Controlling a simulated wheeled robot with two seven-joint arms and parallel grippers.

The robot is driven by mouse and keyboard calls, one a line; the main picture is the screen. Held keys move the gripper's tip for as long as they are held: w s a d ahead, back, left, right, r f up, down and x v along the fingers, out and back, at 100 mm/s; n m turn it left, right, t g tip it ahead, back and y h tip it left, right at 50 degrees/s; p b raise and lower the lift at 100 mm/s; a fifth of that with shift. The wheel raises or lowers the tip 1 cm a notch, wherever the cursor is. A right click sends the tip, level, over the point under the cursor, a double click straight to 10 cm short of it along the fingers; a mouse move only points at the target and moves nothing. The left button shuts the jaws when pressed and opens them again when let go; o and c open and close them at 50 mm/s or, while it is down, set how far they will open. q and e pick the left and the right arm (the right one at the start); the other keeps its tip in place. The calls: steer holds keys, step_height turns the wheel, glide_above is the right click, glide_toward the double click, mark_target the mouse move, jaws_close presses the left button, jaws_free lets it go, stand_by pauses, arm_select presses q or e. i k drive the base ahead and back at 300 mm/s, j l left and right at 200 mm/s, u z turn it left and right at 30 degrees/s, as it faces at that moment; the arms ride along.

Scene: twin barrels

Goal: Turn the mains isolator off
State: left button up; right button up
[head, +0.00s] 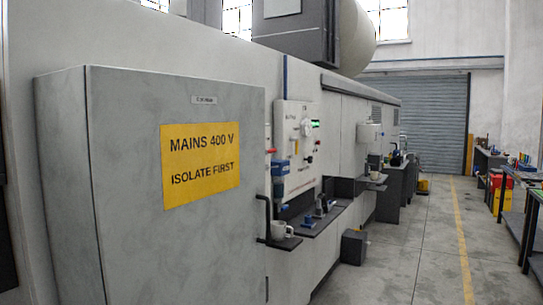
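A large grey cabinet (140,170) stands close on the left in the head view. It has a yellow sign (201,163) reading "MAINS 400 V ISOLATE FIRST" and a small label plate (204,100) too small to read. Its front looks closed. I cannot pick out an isolator handle for certain. Beyond the cabinet is a white control panel (298,180) with a round white dial, a lit green display and small knobs. Neither of my grippers is in view.
A dark box (354,246) is on the floor. Open floor (400,265) with a yellow line runs towards a roller shutter (422,115); benches (510,205) stand at right.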

mark_target(273, 150)
steer(key=i+l+u, duration=0.1)
steer(key=i+l, duration=2.4)
steer(key=l, duration=0.15)
steer(key=i+j+u, duration=0.05)
